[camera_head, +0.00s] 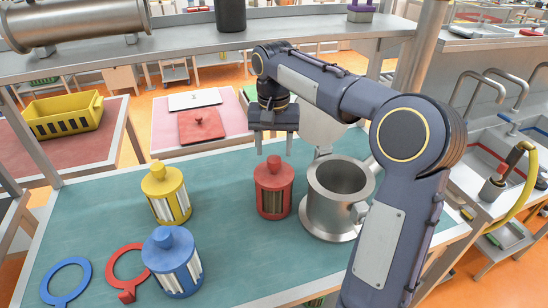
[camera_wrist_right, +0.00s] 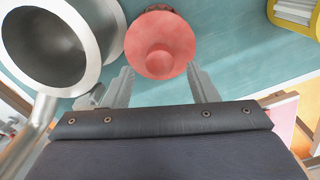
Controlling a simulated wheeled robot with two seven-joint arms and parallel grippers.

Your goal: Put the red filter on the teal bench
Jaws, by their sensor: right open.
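The red filter (camera_head: 273,188) stands upright on the teal bench (camera_head: 225,215), close to the left side of a steel pot-like housing. My right gripper (camera_head: 274,148) is above the filter, pointing down, with its fingers apart and empty. In the right wrist view the red filter's round top and knob (camera_wrist_right: 160,50) show just beyond the two open fingers (camera_wrist_right: 160,85), roughly between them. I cannot tell whether the fingertips are level with the knob. My left gripper is not in view.
The steel housing (camera_head: 322,215) stands right of the red filter. A yellow filter (camera_head: 168,196) and a blue filter (camera_head: 173,265) stand to the left. Blue (camera_head: 48,285) and red (camera_head: 110,270) ring tools lie at the front left. A steel shelf (camera_head: 180,45) runs behind the bench.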

